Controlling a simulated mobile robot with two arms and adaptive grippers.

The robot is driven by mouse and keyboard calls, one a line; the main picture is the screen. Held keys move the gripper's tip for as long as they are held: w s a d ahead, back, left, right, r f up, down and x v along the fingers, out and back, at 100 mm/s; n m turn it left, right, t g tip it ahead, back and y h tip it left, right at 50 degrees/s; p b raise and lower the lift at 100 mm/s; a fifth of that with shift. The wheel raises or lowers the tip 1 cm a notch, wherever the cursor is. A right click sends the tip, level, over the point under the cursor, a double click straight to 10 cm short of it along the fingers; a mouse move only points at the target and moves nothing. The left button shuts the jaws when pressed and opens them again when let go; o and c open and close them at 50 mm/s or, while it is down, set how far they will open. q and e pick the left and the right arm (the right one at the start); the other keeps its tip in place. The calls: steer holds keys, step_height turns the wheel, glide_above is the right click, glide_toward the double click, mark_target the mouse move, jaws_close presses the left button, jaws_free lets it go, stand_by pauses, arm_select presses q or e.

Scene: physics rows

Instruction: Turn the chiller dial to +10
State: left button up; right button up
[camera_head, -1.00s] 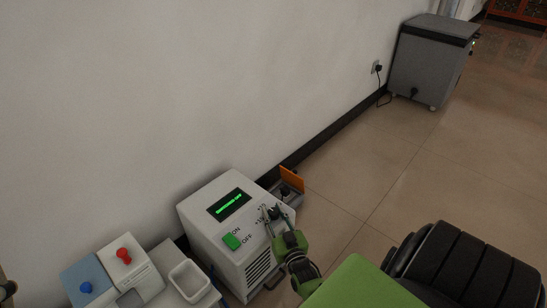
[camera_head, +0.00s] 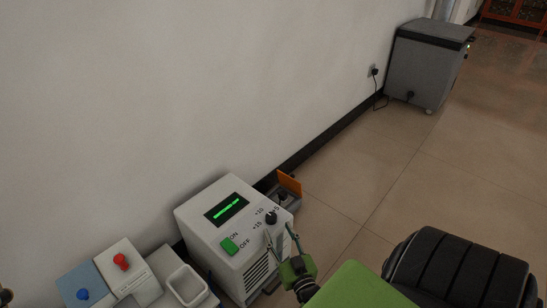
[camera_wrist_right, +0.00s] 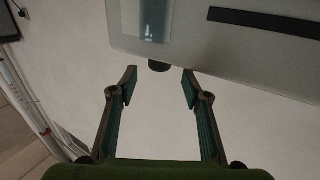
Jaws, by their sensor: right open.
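The chiller (camera_head: 237,262) is a white box against the wall in the head view, with a lit green display (camera_head: 227,209) and a green ON/OFF switch (camera_head: 228,246). Its black dial (camera_head: 271,217) is at the top right of the panel, with +10, +15 and another label around it. The dial's pointer is too small to read. My right gripper (camera_head: 280,234) is open and empty, just below and in front of the dial, apart from it. In the right wrist view its fingers (camera_wrist_right: 160,88) are spread, with a dark knob-like part (camera_wrist_right: 159,65) beyond them.
Left of the chiller are a white tray (camera_head: 187,284), a box with a red knob (camera_head: 121,262) and one with a blue knob (camera_head: 83,294). An orange-flapped item (camera_head: 289,183) is behind the chiller.

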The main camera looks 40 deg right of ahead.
steer(key=v, duration=0.5)
stand_by(0.4)
